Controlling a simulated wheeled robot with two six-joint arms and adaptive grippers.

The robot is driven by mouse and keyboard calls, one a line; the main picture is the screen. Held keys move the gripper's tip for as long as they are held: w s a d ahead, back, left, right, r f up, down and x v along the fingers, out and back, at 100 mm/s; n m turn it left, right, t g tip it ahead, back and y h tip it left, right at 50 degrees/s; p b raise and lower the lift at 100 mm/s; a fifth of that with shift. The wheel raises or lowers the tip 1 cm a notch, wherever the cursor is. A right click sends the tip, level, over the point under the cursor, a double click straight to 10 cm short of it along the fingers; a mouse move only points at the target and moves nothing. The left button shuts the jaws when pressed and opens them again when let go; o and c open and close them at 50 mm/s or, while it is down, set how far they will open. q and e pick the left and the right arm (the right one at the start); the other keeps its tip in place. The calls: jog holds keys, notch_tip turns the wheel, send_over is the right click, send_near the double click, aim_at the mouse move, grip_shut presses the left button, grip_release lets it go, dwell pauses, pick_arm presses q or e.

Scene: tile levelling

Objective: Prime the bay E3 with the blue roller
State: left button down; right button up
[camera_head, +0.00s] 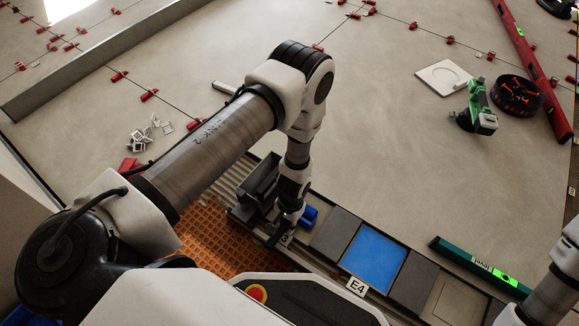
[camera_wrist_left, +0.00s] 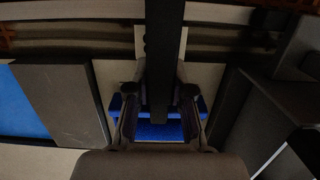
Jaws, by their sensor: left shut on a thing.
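My left gripper (camera_head: 287,218) is shut on the dark handle of the blue roller (camera_head: 309,214). In the left wrist view the handle (camera_wrist_left: 163,60) runs between the fingers, and the blue roller head (camera_wrist_left: 155,131) shows behind them. The roller is over the narrow strip between a dark tray (camera_head: 262,182) and a dark slab (camera_head: 335,233). A label partly hidden by the gripper shows a 3 (camera_head: 287,238). How much of that bay is coated is hidden, and I cannot tell whether the roller touches it. My right gripper is out of view.
A blue-coated bay (camera_head: 373,259) lies right of the slab, with the E4 label (camera_head: 356,286) before it. A green level (camera_head: 480,266) lies beyond the row. Orange grating (camera_head: 207,238) is at left. A green tool (camera_head: 478,108) and black bucket (camera_head: 517,96) stand far right.

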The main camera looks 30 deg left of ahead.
aim_at(279, 231)
pick_arm(q)
jog(key=shift+s+a+r+p, duration=0.1)
jog(key=shift+s+p, duration=0.2)
jog(key=shift+s, duration=0.4)
jog(key=shift+s+a+f+p, duration=0.1)
jog(key=shift+s+p, duration=0.1)
jog(key=shift+s, duration=0.5)
jog(key=shift+s+f+p, duration=0.1)
jog(key=shift+s+p, duration=0.05)
jog(key=shift+s, duration=0.55)
jog(key=shift+w+b, duration=0.35)
jog(key=shift+w, duration=0.5)
jog(key=shift+w+r, duration=0.1)
jog(key=shift+w, duration=0.5)
